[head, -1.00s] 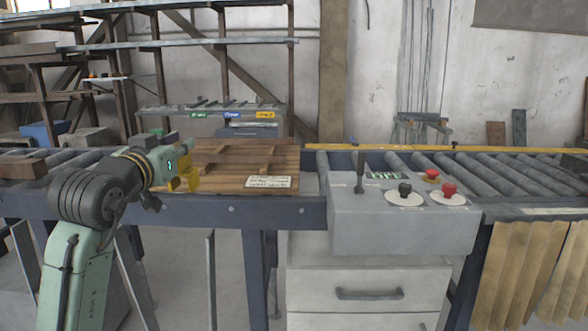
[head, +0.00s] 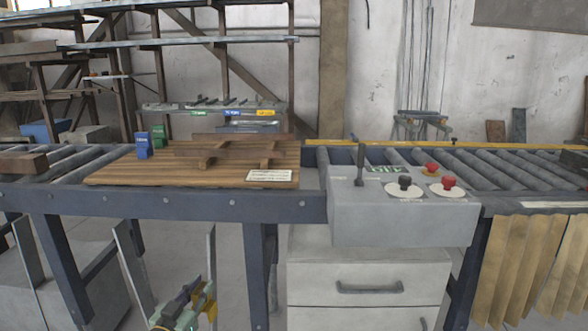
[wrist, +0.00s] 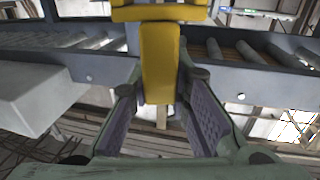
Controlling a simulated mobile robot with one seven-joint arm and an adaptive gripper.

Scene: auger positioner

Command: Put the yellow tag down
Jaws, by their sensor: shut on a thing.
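In the wrist view my gripper (wrist: 160,110) is shut on the yellow tag (wrist: 161,62), which stands out ahead between the two fingers. In the head view my gripper (head: 190,297) is low at the bottom edge, in front of the conveyor and below its frame. Only part of the yellow tag (head: 208,304) shows there. A blue tag (head: 143,146) and a green tag (head: 158,133) stand upright on the left part of the wooden board (head: 200,180). The rack (head: 170,108) behind carries green, blue and yellow labels.
The conveyor's dark front rail (head: 180,204) lies above my gripper, with legs below. A grey control box (head: 400,225) with a lever and red and black knobs stands right of the board. White drawers (head: 365,270) are beneath it. Brown wooden pieces (head: 235,150) lie on the board.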

